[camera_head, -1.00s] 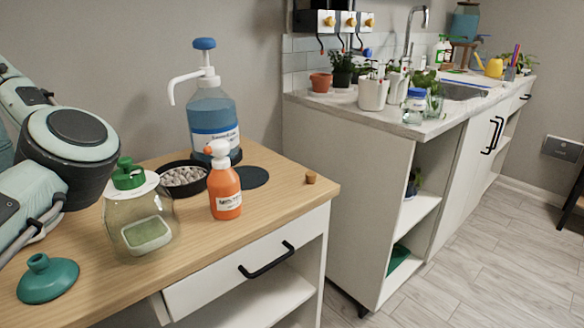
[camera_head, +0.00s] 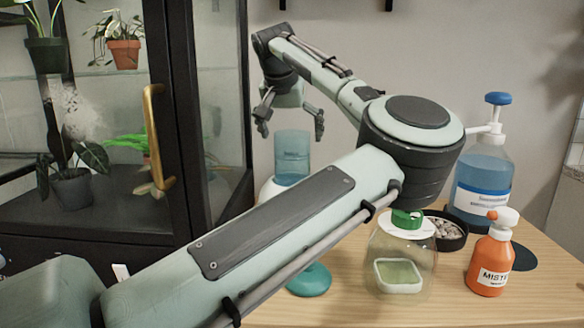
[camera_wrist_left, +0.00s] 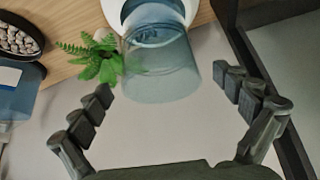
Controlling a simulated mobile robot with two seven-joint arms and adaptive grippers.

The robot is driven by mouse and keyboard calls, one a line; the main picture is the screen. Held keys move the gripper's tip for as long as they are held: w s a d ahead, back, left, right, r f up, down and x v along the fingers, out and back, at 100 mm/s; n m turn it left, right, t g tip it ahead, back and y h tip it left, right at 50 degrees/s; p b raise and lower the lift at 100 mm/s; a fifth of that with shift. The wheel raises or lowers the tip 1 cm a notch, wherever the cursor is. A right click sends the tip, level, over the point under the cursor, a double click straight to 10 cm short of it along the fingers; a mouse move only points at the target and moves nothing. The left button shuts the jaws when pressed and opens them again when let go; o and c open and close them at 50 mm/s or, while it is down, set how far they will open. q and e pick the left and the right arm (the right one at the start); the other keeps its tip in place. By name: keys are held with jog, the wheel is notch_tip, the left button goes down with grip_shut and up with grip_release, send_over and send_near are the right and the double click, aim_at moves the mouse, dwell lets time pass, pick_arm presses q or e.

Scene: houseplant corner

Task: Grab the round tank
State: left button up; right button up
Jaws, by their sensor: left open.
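The round tank (camera_head: 293,157) is a see-through blue cylinder standing upright on a rounded white base (camera_head: 268,190) at the back of the wooden table. My left gripper (camera_head: 290,128) is open and empty above the tank, its fingers spread to either side of it. In the left wrist view the tank (camera_wrist_left: 160,70) lies ahead, between the open fingertips (camera_wrist_left: 163,87), with no contact visible. Part of the white base (camera_wrist_left: 116,12) shows behind it. My left arm hides much of the table around the base in the head view. My right gripper is not in view.
A glass jar with a green top (camera_head: 402,255), an orange mister bottle (camera_head: 492,260), a blue pump bottle (camera_head: 484,180) and a teal funnel-like piece (camera_head: 309,280) stand on the table (camera_head: 440,305). A dark-framed glass cabinet (camera_head: 180,90) is at left. A fern (camera_wrist_left: 101,58) is near the tank.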

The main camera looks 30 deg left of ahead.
pick_arm(q)
jog(key=shift+x, duration=1.1)
jog(key=c, duration=1.9)
